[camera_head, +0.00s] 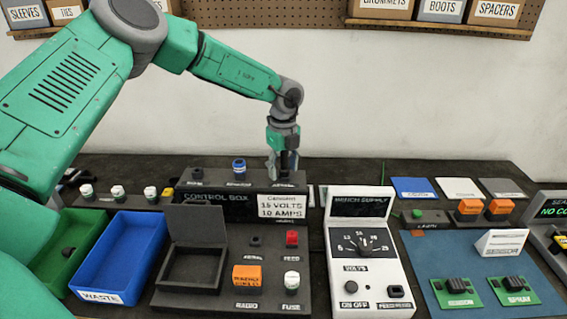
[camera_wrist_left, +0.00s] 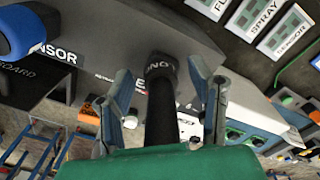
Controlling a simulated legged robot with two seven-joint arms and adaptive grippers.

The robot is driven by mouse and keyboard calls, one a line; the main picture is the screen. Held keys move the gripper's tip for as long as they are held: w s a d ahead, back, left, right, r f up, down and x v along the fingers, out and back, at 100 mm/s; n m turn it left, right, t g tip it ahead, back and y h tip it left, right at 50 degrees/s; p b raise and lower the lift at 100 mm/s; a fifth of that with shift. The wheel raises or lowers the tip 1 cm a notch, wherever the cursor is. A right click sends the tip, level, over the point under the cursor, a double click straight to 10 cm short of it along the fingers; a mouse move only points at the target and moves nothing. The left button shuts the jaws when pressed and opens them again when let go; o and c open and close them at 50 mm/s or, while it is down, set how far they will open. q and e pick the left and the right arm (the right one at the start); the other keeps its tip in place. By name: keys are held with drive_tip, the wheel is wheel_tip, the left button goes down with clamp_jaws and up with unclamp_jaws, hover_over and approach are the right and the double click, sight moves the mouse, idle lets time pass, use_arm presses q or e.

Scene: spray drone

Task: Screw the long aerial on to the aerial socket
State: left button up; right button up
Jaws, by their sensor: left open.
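My left gripper (camera_head: 283,164) points down at the rear rack behind the control box (camera_head: 214,213). In the left wrist view its two fingers (camera_wrist_left: 163,85) are open, one on each side of an upright black rod. I take this rod to be the long aerial (camera_wrist_left: 162,105). It stands between the fingers with clear gaps on both sides, and its far end meets a dark round collar with partly hidden lettering. The aerial socket (camera_head: 256,240) is a small black fitting above the AERIAL label on the control box panel. My right gripper is not in view.
A blue-topped part (camera_head: 239,168) stands on the rack (camera_head: 215,185) left of the gripper. A card (camera_head: 282,206) leans in front. The panel holds an open-lidded black box (camera_head: 192,265) and an orange block (camera_head: 247,277). The bench supply (camera_head: 362,250) stands right, the blue waste tray (camera_head: 122,257) left.

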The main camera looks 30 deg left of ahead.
sight(284, 159)
use_arm(q)
drive_tip(key=shift+d, duration=0.2)
clamp_jaws()
drive_tip(key=shift+a+r, duration=0.1)
drive_tip(key=shift+r, duration=0.05)
drive_tip(key=shift+r, duration=0.15)
drive_tip(key=shift+r+p, duration=1.05)
drive_tip(key=shift+r, duration=0.15)
drive_tip(key=shift+r+p, duration=0.85)
drive_tip(key=shift+r, duration=0.7)
